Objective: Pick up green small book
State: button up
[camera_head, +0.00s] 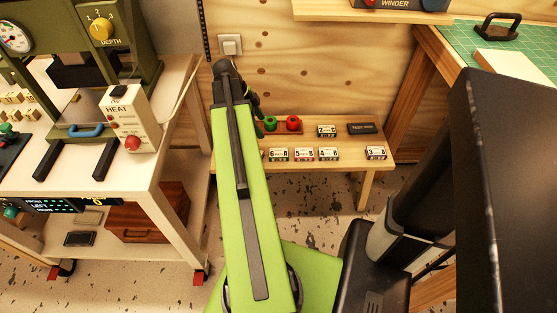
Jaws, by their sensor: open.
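I cannot pick out a green small book with certainty. A small flat greenish-beige item (88,217) lies on the lower shelf of the left cart, too small to identify. My green arm reaches up the middle of the view. My gripper (258,108), dark and partly hidden behind the arm's end, is open above the left end of the low wooden bench (352,147). I see nothing held in it. The arm hides the bench's left end.
On the bench are a green roll (270,123), a red roll (293,123), several small numbered blocks (328,154) and a black box (362,128). A machine cart stands left with a wooden box (155,215) below. A green-topped workbench (470,40) is right.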

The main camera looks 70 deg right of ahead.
jog(key=b, duration=1.1)
send_over(278, 153)
jog(key=w+a, duration=0.1)
jog(key=w, duration=0.2)
jog(key=f, duration=1.1)
jog(key=shift+s, duration=0.25)
jog(key=shift+s+d+f, duration=0.1)
jog(key=shift+s+f, duration=0.05)
jog(key=shift+f, duration=0.1)
jog(key=shift+r, duration=0.1)
jog(key=b+x, duration=0.5)
jog(key=c, duration=1.5)
